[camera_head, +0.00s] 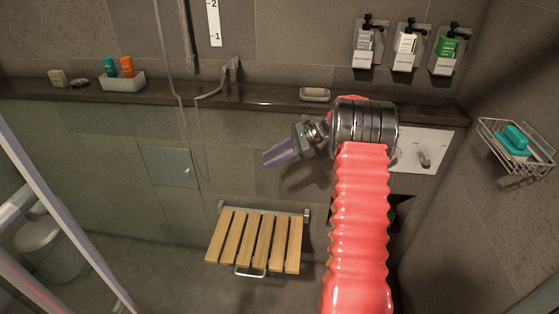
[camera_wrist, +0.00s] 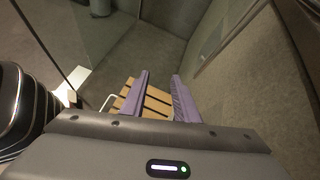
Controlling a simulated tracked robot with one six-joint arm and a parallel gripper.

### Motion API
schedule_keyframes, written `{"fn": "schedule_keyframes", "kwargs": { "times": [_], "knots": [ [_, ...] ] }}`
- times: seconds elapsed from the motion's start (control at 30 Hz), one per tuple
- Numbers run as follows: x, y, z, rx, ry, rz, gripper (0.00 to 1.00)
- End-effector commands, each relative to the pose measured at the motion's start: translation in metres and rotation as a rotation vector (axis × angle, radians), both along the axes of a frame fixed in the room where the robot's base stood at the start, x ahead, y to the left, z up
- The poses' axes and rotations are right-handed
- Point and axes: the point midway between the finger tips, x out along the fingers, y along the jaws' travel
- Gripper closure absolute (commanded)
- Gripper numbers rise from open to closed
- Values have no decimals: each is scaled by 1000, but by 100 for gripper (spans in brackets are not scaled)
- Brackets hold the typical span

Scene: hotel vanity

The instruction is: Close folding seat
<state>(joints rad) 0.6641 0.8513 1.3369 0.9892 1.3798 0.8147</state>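The folding seat (camera_head: 256,241) has wooden slats and is folded down, sticking out from the tiled wall low in the shower. A metal bar handle (camera_head: 249,271) hangs at its front edge. My gripper (camera_head: 272,158) is above the seat, near the wall and apart from it, with its purple fingers pointing left. In the wrist view the seat slats (camera_wrist: 155,103) show between and left of my gripper fingers (camera_wrist: 158,84). The handle (camera_wrist: 107,103) shows at the left there. The fingers are spread apart with nothing between them.
A stone ledge (camera_head: 265,97) runs along the wall above, with a soap dish (camera_head: 314,94) and a tray of bottles (camera_head: 123,82). A shower control plate (camera_head: 428,150) and a wire basket (camera_head: 517,147) are at the right. A glass panel edge (camera_head: 62,215) stands at the left.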

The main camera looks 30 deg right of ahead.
Motion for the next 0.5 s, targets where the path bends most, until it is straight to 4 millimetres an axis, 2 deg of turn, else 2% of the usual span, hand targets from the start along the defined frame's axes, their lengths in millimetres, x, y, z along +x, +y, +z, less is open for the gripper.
{"fn": "schedule_keyframes", "kwargs": {
  "times": [0.1, 0.5],
  "knots": [
    [-8, 21, 20, -70, -25, 65, 72],
    [-45, 83, 69, -297, -116, 280, 72]
  ]
}}
